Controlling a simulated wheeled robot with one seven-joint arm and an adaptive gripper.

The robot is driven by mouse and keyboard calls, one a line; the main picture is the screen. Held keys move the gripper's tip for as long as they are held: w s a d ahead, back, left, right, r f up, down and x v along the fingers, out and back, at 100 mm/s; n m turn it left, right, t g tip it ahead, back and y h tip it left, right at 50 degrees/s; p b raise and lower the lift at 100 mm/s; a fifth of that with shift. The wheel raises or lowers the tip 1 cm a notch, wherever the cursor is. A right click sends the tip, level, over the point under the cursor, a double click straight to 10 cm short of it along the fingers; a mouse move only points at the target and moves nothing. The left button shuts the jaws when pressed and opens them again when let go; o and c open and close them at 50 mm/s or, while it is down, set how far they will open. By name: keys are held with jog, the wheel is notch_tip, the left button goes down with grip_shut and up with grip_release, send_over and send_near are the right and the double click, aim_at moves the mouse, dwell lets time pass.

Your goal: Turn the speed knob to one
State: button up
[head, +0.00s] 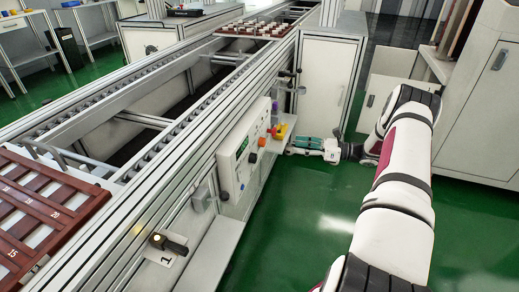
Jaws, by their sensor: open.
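A white control panel (239,154) is fixed to the side of the conveyor frame, its face seen at a steep angle. My gripper (290,149) is at the right end of the panel, beside a yellow part (281,131), pointing left. It is open. Its fingertips are tiny here, and I cannot tell whether they touch anything.
The conveyor (190,112) runs diagonally, with a brown numbered tray (40,215) at left and another tray far back. A white cabinet (326,75) stands behind my gripper. Green floor is clear below.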

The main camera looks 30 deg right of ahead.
aim_at(265, 143)
jog(key=shift+m+t+h, duration=0.3)
jog(key=shift+m+t, duration=0.3)
jog(key=shift+m, duration=0.1)
jog(key=f+b+x, duration=0.1)
jog(key=x, duration=0.3)
jog(key=f+b+x, duration=0.1)
jog(key=x, duration=0.3)
jog(key=d+f+b+x, duration=0.1)
jog(key=x, duration=0.3)
jog(key=shift+w+a, duration=0.35)
jog(key=shift+w, duration=0.3)
jog(key=shift+c, duration=0.6)
jog(key=c, duration=1)
